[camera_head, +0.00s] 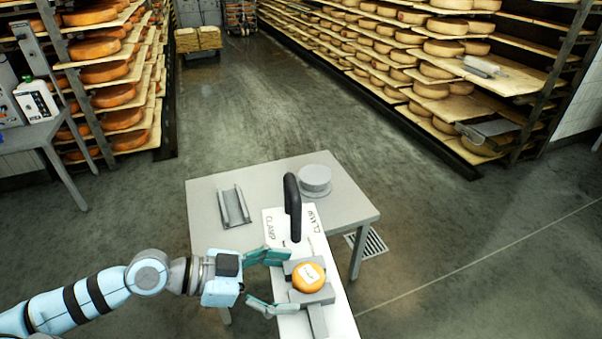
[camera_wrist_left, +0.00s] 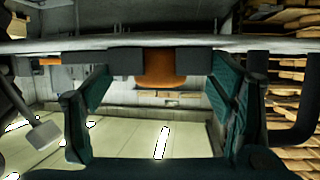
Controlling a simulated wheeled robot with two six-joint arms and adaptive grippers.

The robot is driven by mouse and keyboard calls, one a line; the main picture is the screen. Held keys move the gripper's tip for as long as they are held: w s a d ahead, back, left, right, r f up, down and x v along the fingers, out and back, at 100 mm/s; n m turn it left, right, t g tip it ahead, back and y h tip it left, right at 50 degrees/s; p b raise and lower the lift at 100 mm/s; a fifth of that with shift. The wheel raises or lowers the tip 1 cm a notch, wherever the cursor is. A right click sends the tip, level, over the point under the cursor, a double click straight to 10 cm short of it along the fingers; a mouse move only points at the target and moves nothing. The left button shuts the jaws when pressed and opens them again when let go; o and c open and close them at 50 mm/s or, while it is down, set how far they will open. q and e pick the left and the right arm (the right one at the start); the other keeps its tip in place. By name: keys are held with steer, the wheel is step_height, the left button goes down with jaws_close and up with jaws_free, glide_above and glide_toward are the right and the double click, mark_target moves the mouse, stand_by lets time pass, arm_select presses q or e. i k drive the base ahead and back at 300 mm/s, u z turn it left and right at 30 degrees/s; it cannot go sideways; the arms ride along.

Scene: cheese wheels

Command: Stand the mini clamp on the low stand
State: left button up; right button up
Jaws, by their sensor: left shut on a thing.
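The thing I take for the mini clamp (camera_head: 318,296) is a pair of grey blocks with a small orange round piece (camera_head: 309,277) between them. They are over a white board (camera_head: 337,303) marked CLAMP. My left gripper (camera_head: 291,281) has a finger on either side of the blocks and is shut on them. The left wrist view shows the orange piece (camera_wrist_left: 160,97) between two dark blocks. Finger contact is hard to see. The low stand appears to be the grey round block (camera_head: 315,176) on the table, its top empty. My right gripper is not in view.
A black upright handle (camera_head: 292,205) rises from the board, between the gripper and the round block. A grey trough-shaped holder (camera_head: 234,207) lies on the table (camera_head: 213,187) at left. Cheese shelves line both sides; the aisle floor (camera_head: 235,105) is clear.

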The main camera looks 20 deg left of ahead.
mark_target(273, 191)
steer(key=i, duration=2.3)
steer(key=u, duration=1.7)
steer(key=i, duration=0.15)
steer(key=z, duration=0.3)
